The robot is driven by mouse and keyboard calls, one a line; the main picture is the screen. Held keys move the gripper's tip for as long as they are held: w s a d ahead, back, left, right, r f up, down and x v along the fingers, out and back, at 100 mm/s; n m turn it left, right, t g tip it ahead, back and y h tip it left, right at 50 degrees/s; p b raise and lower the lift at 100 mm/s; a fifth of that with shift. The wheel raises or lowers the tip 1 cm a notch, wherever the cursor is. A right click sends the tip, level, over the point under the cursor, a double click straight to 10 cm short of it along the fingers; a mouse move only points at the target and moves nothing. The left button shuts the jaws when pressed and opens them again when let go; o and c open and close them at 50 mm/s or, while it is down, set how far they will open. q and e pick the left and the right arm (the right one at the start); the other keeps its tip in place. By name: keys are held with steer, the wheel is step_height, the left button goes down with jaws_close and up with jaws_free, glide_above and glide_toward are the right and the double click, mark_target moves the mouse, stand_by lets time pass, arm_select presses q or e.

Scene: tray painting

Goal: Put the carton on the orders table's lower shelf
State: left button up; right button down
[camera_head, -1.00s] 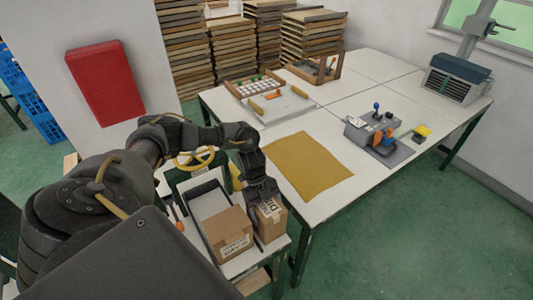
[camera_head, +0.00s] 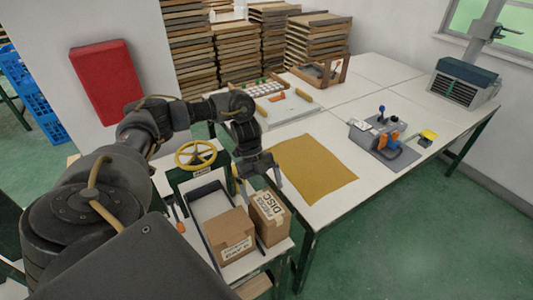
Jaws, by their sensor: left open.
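Two brown cartons stand side by side on a small white-topped table (camera_head: 268,258). The left carton (camera_head: 229,233) sits at a black-railed tray, with a printed label on its front. The right carton (camera_head: 268,217) is taller, with large printed lettering including "DISC" on its side. I cannot tell which one the task means. My left gripper (camera_head: 263,187) is open and empty, just above and behind the right carton, fingers pointing down. A lower part of the small table shows a wooden piece (camera_head: 255,287); the shelf itself is mostly hidden. My right gripper is not in view.
A yellow handwheel (camera_head: 196,154) on a green frame stands behind the cartons. The long white table (camera_head: 340,130) to the right holds a yellow mat (camera_head: 312,170), a grey device (camera_head: 384,145) and a framed tray. Green floor is free at the right.

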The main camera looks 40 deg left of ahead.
arm_select(q)
steer(key=v, duration=0.2)
steer(key=shift+w+a+r, duration=0.1)
steer(key=shift+a+r, duration=0.05)
steer(key=shift+r, duration=0.25)
